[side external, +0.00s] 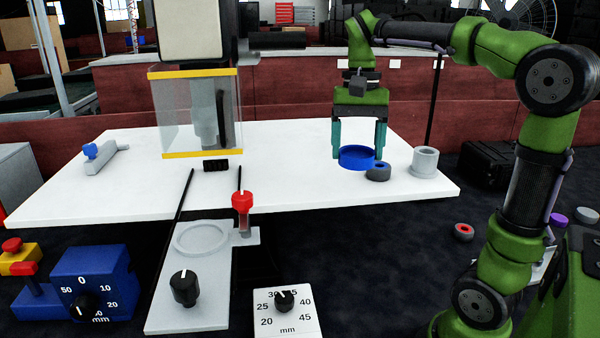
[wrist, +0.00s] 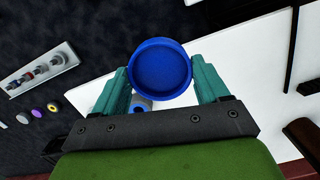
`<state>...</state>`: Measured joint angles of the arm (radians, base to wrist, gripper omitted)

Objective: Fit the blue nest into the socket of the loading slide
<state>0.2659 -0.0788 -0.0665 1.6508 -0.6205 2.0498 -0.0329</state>
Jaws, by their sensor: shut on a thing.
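The blue nest (side external: 356,157) is a shallow round dish at the right part of the white table. My gripper (side external: 358,152) points down with its two teal fingers on either side of the nest, shut on it. In the wrist view the nest (wrist: 162,68) sits between the fingertips (wrist: 161,78), its open face towards the camera. I cannot tell whether the nest touches the table. The loading slide (side external: 195,275) is a grey plate at the table's front edge. Its round ring socket (side external: 201,238) is empty. A black knob (side external: 184,287) stands on the slide.
A dark ring with a blue centre (side external: 378,172) and a grey cylinder (side external: 425,162) stand close right of the nest. A press with a clear guard (side external: 197,112) stands over the table, left of my gripper. A red-topped post (side external: 242,205) stands beside the socket. Table between is clear.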

